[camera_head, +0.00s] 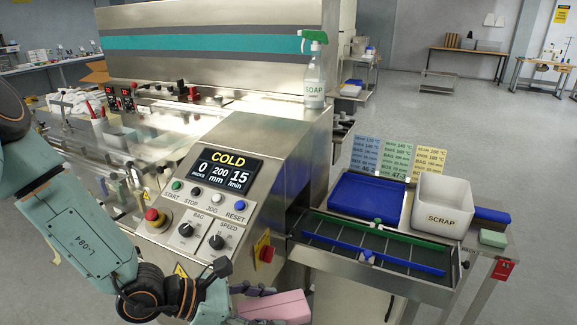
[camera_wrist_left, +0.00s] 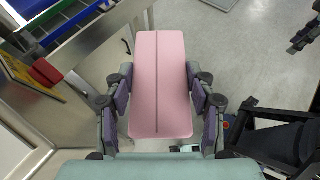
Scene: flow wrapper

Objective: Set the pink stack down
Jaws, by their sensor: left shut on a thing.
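The pink stack (camera_head: 276,308) shows at the bottom edge of the head view, in front of the machine. My left gripper (camera_head: 256,305) is around it, partly cut off by the frame. In the left wrist view the pink stack (camera_wrist_left: 160,60) is a long block with a dark line down its middle. The fingers of my left gripper (camera_wrist_left: 160,95) are shut on its two long sides. The stack is held in the air with grey floor beyond it.
The machine's panel (camera_head: 213,195) reads COLD. To its right stands a steel table with a conveyor (camera_head: 390,262), an empty-looking blue tray (camera_head: 365,199), a white SCRAP bin (camera_head: 441,205) and a green block (camera_head: 493,238).

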